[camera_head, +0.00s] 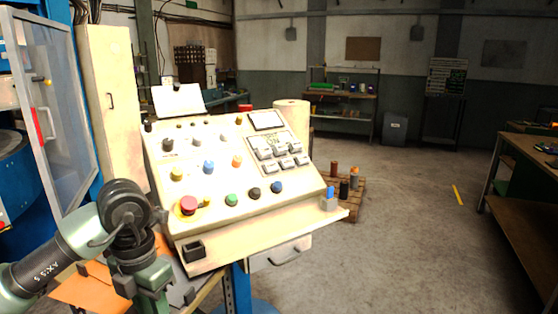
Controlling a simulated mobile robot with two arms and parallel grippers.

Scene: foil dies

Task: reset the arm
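My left arm comes in from the lower left and bends at a dark wrist joint in front of the left edge of a control console (240,225). Below the joint, the greenish end of my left gripper (150,285) points down near the bottom edge. Its fingers are not clear, so I cannot tell whether it is open or shut. My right arm and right gripper are not in view.
The console bears coloured knobs and a red emergency button (187,205). A blue-framed machine door (60,110) stands at left. Orange sheets (90,290) lie below my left arm. A pallet (350,205) with small cylinders stands behind; a workbench (530,160) is at right. Open floor lies between.

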